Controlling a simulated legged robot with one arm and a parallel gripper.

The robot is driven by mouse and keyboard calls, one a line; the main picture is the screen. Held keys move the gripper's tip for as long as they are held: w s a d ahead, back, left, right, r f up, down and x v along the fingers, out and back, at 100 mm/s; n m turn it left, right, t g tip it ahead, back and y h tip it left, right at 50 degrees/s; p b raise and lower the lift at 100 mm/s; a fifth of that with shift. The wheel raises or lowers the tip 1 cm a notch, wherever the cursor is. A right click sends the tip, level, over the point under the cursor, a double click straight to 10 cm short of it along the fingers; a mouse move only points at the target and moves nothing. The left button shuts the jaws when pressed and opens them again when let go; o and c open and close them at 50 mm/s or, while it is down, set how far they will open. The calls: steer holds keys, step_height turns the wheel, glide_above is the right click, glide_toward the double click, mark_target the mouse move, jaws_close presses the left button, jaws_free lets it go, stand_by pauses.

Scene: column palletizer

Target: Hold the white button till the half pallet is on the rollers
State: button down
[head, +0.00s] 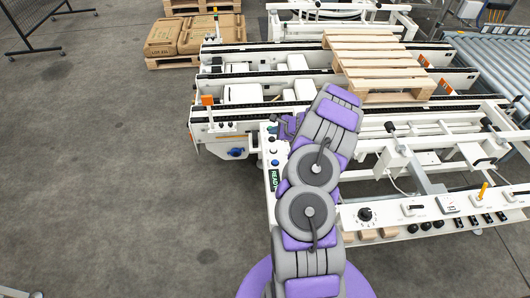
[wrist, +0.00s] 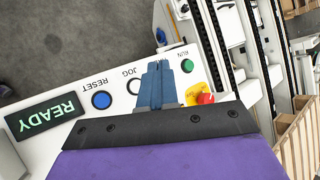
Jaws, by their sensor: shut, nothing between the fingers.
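The white button (wrist: 134,86), by the JOG label, is on the white panel between the blue RESET button (wrist: 101,99) and the green RUN button (wrist: 187,65). My gripper (wrist: 154,66) is shut and empty. In the wrist view its fingers appear just right of the white button; I cannot tell whether they touch the panel. In the head view my gripper (head: 283,130) is over the panel, partly hidden by my arm. The wooden half pallet (head: 370,52) lies on the white chain conveyor (head: 255,77), left of the grey rollers (head: 487,60).
A red-and-yellow emergency stop (wrist: 206,97) sits right of my fingers. The green READY display (wrist: 49,115) is lit. A second control strip (head: 430,210) with knobs and switches runs to the right. Boxes on a pallet (head: 177,37) stand at the back left.

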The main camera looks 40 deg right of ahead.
steer(key=d, duration=0.2)
steer(key=b, duration=0.4)
glide_above(275, 151)
steer(key=d, duration=0.1)
step_height(275, 151, down, 7)
steer(key=shift+w+f, duration=0.1)
steer(key=shift+a+f+b, duration=0.4)
steer(key=shift+f+b, duration=0.2)
steer(key=shift+f, duration=0.2)
steer(key=shift+a+f, duration=0.15)
steer(key=shift+a, duration=0.25)
steer(key=shift+d+f, duration=0.2)
steer(key=shift+d, duration=0.45)
steer(key=shift+a+r, duration=0.2)
steer(key=shift+a, duration=0.35)
steer(key=shift+d+f, duration=0.1)
steer(key=shift+d, duration=0.15)
